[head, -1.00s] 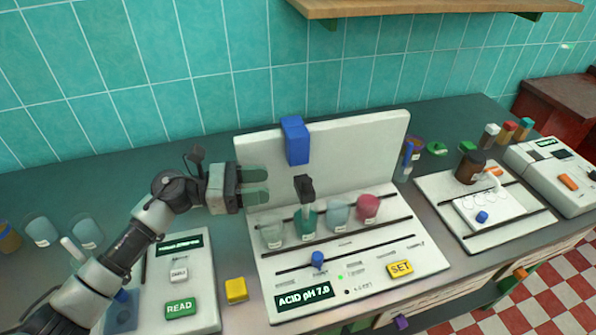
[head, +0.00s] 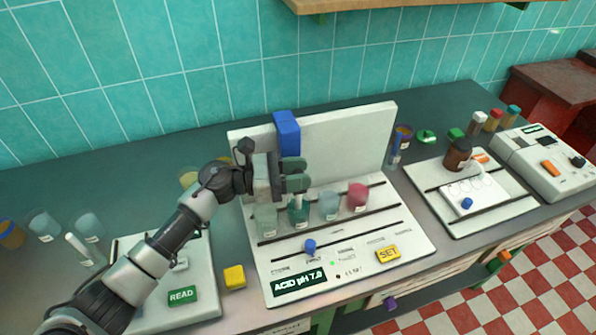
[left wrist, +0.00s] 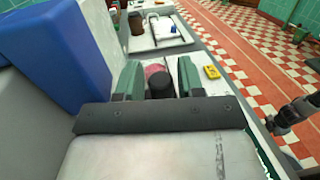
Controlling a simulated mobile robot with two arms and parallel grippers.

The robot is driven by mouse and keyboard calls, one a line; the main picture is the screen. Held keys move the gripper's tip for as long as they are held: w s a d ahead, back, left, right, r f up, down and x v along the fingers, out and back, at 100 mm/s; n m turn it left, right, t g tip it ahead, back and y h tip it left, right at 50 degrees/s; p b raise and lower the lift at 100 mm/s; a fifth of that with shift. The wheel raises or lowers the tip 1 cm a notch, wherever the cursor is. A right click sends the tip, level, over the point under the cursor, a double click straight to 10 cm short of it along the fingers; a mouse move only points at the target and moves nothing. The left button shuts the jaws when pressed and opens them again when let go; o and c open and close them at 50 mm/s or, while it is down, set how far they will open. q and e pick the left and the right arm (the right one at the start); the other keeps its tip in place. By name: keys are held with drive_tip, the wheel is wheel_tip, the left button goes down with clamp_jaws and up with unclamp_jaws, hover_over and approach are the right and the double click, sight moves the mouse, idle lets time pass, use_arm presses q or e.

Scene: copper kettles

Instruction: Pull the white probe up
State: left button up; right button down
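The probe's round black cap (left wrist: 158,82) shows in the left wrist view between my two green fingers, with a narrow gap on each side. In the head view my left gripper (head: 294,175) is level at the cap's height and hides it. The lower part of the probe is hard to make out over the teal beaker (head: 298,214). My left gripper also shows in the left wrist view (left wrist: 157,78), open around the cap. A dark end of what looks like my right arm (left wrist: 290,114) shows there at the right edge; its fingers are unclear.
A blue block (head: 287,133) sits on the upright white panel (head: 345,140) just behind my left gripper. A clear beaker (head: 265,219), a pale beaker (head: 330,206) and a pink beaker (head: 357,198) stand close by. A blue knob (head: 310,246) is in front.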

use_arm(q)
clamp_jaws()
use_arm(e)
drive_tip(key=shift+s+d, duration=0.1)
drive_tip(key=shift+d, duration=0.25)
use_arm(q)
wheel_tip(320, 180, up, 7)
drive_tip(key=shift+r+p, duration=0.15)
drive_tip(key=shift+p, duration=0.55)
use_arm(e)
drive_tip(key=shift+s+r, duration=0.1)
drive_tip(key=shift+r, duration=0.6)
use_arm(q)
drive_tip(key=shift+o, duration=1.4)
unclamp_jaws()
drive_tip(key=s+a+b, duration=0.1)
drive_tip(key=a+b, duration=0.3)
drive_tip(key=a, duration=0.6)
drive_tip(key=shift+s+a+b, duration=0.3)
drive_tip(key=shift+s+a, duration=0.05)
use_arm(e)
wheel_tip(320, 180, down, 5)
drive_tip(key=shift+a+r, duration=0.1)
drive_tip(key=shift+r, duration=0.1)
